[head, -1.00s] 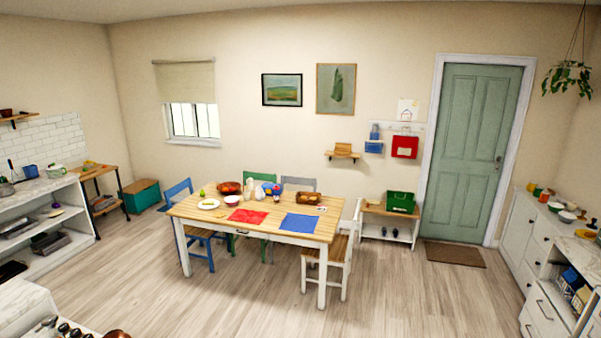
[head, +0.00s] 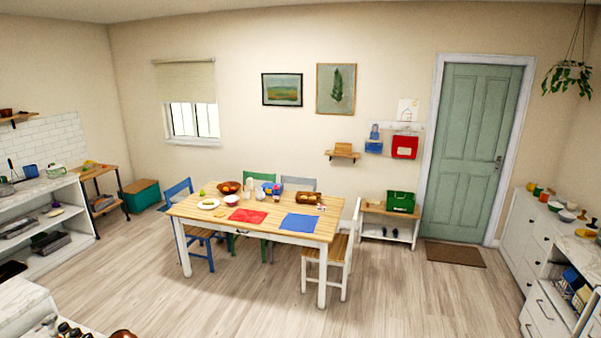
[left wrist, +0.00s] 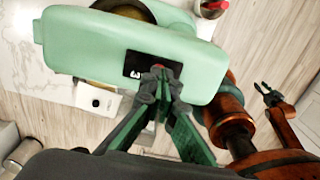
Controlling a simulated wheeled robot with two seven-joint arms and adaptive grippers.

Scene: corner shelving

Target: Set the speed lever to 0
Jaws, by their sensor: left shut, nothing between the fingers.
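A mint-green stand mixer (left wrist: 100,45) fills the upper part of the left wrist view. On its side is a black panel (left wrist: 136,65) with a white mark. A small red knob (left wrist: 158,66), seemingly the speed lever's tip, shows at the panel's right end, partly hidden by my fingers. My left gripper (left wrist: 160,80) is shut and empty, its fingertips right at the knob; I cannot tell whether they touch it. My right gripper (left wrist: 268,95) is small at the right of that view, its fingers apart and empty. The mixer and grippers are not seen in the head view.
The mixer stands over a white marble counter (left wrist: 62,82). A white box-like item with a dark dial (left wrist: 97,100) sits beside it, and a red-and-white item (left wrist: 210,6) is at the top. In the head view, a dining table (head: 262,226) stands across open floor.

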